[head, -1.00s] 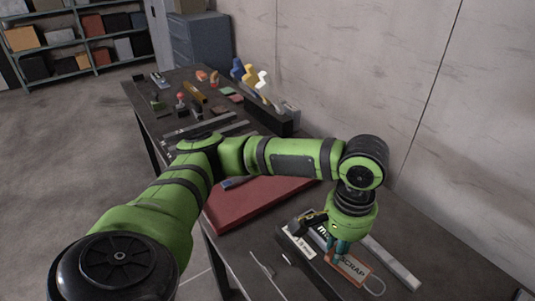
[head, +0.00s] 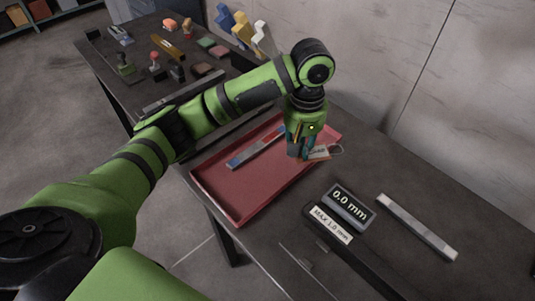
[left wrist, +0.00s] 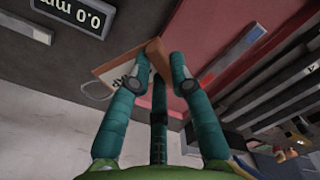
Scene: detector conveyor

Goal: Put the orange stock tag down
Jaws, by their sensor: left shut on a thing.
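My left gripper (head: 301,152) points down near the far right corner of the red tray (head: 226,192). It is shut on the orange stock tag (head: 318,154), whose white label and thin loop stick out to the right of the fingers. In the left wrist view the tag (left wrist: 112,68) is pinched between the teal fingertips (left wrist: 158,76), tilted, close to the tray's edge (left wrist: 178,34). I cannot tell whether the tag touches the tray. My right gripper is not in view.
A bar with blue and red ends (head: 256,148) lies in the tray. A gauge display reading 0.0 mm (head: 348,206) and a pale metal bar (head: 416,226) are nearer. Small parts and coloured blocks (head: 241,28) stand at the back. The tray's near half is free.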

